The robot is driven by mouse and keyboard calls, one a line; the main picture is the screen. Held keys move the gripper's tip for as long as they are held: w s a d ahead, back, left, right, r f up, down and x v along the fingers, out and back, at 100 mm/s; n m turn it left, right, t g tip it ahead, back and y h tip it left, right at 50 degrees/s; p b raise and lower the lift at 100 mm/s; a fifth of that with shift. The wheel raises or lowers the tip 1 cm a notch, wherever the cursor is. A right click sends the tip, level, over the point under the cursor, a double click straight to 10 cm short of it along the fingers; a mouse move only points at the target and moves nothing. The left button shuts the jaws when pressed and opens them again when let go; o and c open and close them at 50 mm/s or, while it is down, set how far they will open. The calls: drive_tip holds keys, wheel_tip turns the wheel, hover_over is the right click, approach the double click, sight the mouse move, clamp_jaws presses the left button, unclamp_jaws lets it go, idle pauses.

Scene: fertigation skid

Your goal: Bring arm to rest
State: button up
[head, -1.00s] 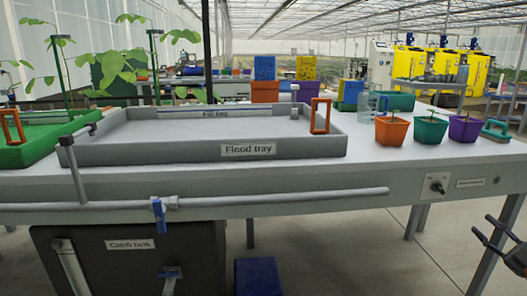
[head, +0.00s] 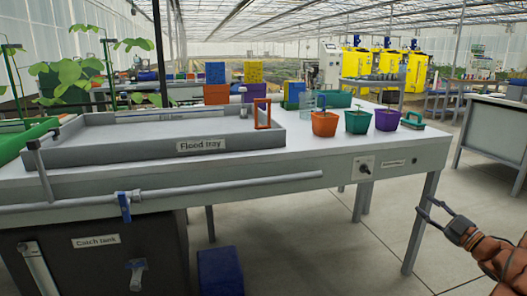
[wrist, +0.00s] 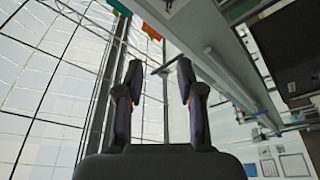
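My gripper (head: 428,210) is at the right of the head view, in front of the bench's right end and apart from it. In the wrist view my gripper (wrist: 159,75) has its two dark fingers spread with a clear gap and nothing held between them. My orange-brown arm shows behind it at the lower right of the head view.
The grey bench (head: 300,172) carries the flood tray (head: 215,145), an orange pot (head: 324,124), a teal pot (head: 357,122) and a purple pot (head: 387,120). The catch tank (head: 95,262) and a blue box (head: 220,272) are below. Another table (head: 497,120) stands right, across open floor.

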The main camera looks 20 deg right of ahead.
drive_tip(key=w+a+r+m+g+h+p, duration=0.25)
drive_tip(key=w+r+m+h+p, duration=0.2)
drive_tip(key=r+p, duration=0.45)
drive_tip(key=w+a+r+m+g+h+p, duration=0.25)
drive_tip(key=w+r+h+p, duration=0.3)
drive_tip(key=r, duration=0.45)
drive_tip(key=s+a+r+m+g+p, duration=0.2)
drive_tip(key=a+r+m+g+p, duration=0.15)
drive_tip(key=a+r+p, duration=0.2)
drive_tip(key=s+a+r+g+y+p, duration=0.3)
drive_tip(key=s+a+g+p, duration=0.3)
drive_tip(key=s+a, duration=1.2)
drive_tip(key=s+a+r+m+g+y+p, duration=0.1)
drive_tip(key=s+a+r+g+y+p, duration=0.2)
drive_tip(key=s+a+p, duration=1.1)
drive_tip(key=s+a+r+g, duration=0.2)
drive_tip(key=s+a+g, duration=0.2)
drive_tip(key=s+a, duration=0.1)
drive_tip(key=shift+s+a+p, duration=0.25)
drive_tip(key=shift+s+p, duration=0.15)
drive_tip(key=shift+s, duration=0.2)
